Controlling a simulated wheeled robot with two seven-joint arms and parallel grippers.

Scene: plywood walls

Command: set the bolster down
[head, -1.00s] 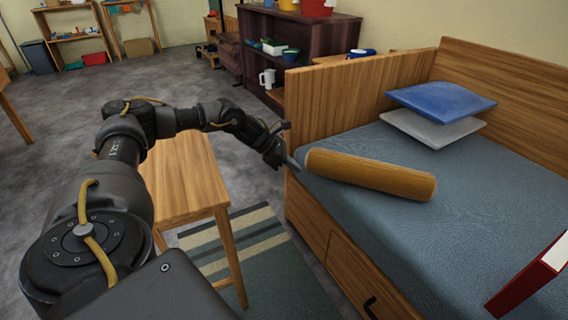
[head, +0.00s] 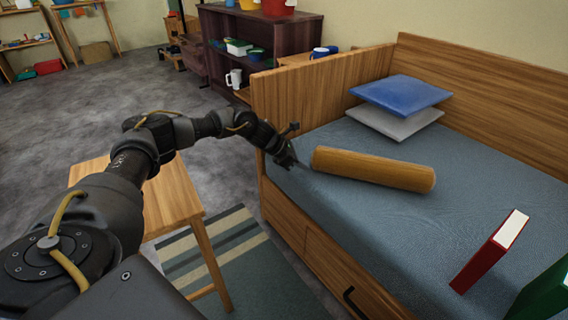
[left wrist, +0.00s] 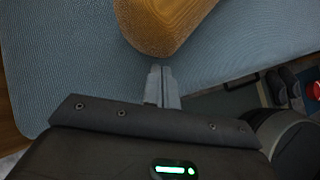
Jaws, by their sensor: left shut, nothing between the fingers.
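The bolster (head: 375,170) is a mustard-brown cylinder lying on its side on the blue-grey daybed mattress (head: 420,240). In the left wrist view the bolster's near end (left wrist: 165,30) shows at the top, just beyond my fingertips. My left gripper (head: 302,164) is at the bolster's left end, over the near edge of the mattress. Its fingers are shut together with nothing between them, as the left wrist view (left wrist: 161,72) shows. Whether the fingertips touch the bolster is hard to tell. My right gripper is not in view.
A blue cushion (head: 402,94) lies on a grey one (head: 395,122) at the back of the bed. A red book (head: 490,252) and a green book (head: 543,297) stand at the right. A wooden stool (head: 172,200) stands left of the bed.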

